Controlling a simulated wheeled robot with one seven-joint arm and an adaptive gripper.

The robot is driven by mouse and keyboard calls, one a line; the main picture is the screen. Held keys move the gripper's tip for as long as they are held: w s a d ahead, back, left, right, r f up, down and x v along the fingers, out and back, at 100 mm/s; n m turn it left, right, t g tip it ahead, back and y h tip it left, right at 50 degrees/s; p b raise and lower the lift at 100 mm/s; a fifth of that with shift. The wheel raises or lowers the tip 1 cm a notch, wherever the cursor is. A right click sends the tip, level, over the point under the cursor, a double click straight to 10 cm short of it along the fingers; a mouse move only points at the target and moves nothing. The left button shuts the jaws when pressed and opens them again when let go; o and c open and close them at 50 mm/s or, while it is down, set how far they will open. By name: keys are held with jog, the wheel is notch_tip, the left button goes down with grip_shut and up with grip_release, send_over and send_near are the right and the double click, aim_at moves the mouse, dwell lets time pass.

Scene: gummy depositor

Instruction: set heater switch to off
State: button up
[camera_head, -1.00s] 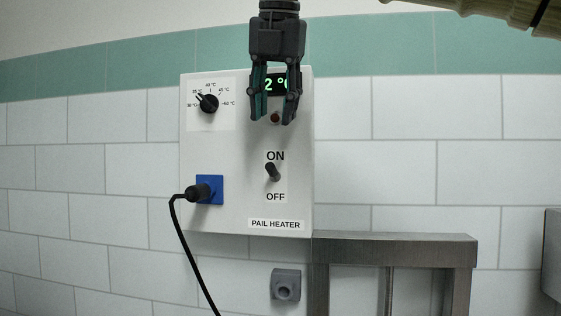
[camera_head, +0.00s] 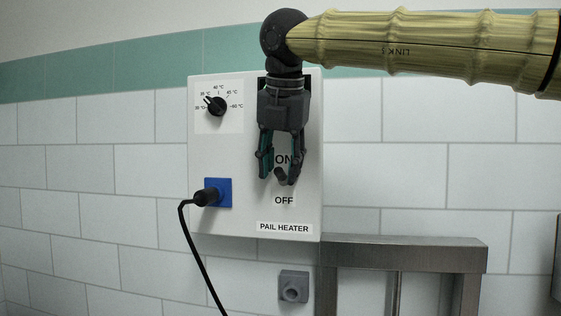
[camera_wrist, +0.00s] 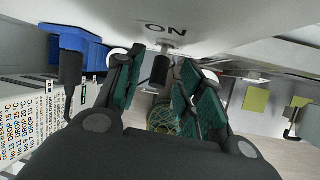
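The white pail heater box (camera_head: 250,212) is fixed to the tiled wall. Its black toggle switch (camera_head: 281,175) sits between the ON label and the OFF label (camera_head: 284,201). My gripper (camera_head: 279,181) points down in front of the box, with its fingers apart on either side of the switch. In the wrist view the dark switch lever (camera_wrist: 160,68) stands in the gap between the two green-padded fingers, with visible space beside it. Contact with the lever is not clear. My gripper hides the display and part of the ON label in the head view.
A black dial (camera_head: 217,105) is at the upper left of the box. A blue socket (camera_head: 224,192) with a black plug and hanging cable is at lower left. A metal frame (camera_head: 405,254) stands at lower right, and a grey wall fitting (camera_head: 293,287) is below the box.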

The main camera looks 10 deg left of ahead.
jog(key=shift+f, duration=0.15)
jog(key=shift+c, duration=0.5)
grip_shut()
